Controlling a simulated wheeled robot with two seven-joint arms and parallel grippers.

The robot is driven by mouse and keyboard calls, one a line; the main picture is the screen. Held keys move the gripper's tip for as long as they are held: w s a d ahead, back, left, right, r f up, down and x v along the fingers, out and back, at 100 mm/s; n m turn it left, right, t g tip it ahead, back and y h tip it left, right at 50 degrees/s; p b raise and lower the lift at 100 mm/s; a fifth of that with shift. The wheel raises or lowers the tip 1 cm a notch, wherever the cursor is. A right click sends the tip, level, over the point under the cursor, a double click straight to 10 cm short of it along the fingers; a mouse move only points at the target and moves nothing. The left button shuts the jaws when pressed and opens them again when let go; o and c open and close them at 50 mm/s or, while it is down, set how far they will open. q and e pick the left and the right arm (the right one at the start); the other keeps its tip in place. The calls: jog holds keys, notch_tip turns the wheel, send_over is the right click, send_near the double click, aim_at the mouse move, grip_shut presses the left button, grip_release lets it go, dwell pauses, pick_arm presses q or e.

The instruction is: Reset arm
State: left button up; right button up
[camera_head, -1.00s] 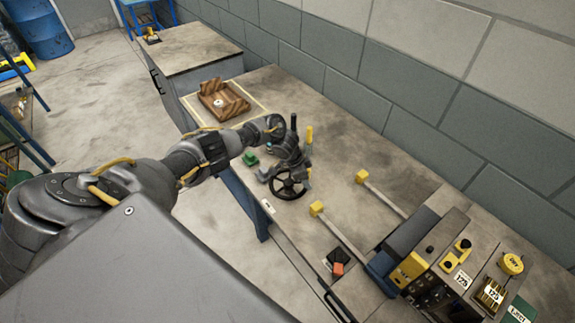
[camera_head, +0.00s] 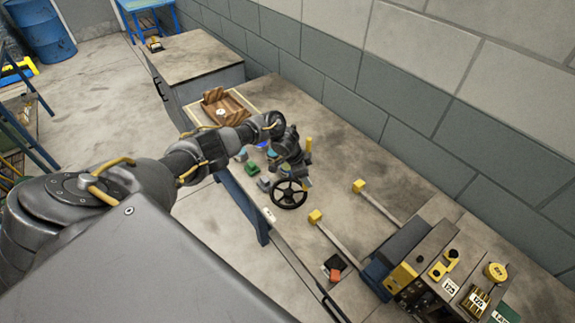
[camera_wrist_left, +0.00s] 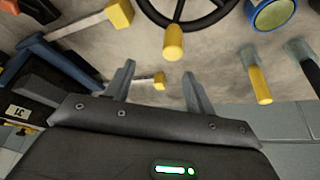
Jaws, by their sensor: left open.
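My left arm comes in from the left in the head view and reaches over the workbench. My left gripper (camera_head: 306,180) is over the bench by a black handwheel (camera_head: 289,194). In the left wrist view the two fingers of the left gripper (camera_wrist_left: 157,92) stand apart with nothing between them. The handwheel (camera_wrist_left: 190,10) with its yellow knob (camera_wrist_left: 173,43) lies beyond the fingertips. The right gripper does not show.
A wooden block fixture (camera_head: 224,106) sits on a board at the bench's far end. Yellow-tipped rails (camera_head: 338,238) and a machine (camera_head: 425,265) stand to the right. Small green (camera_head: 252,168) and orange (camera_head: 335,275) items lie on the bench. A block wall runs behind.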

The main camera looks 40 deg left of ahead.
pick_arm(q)
jog(key=shift+r, duration=0.85)
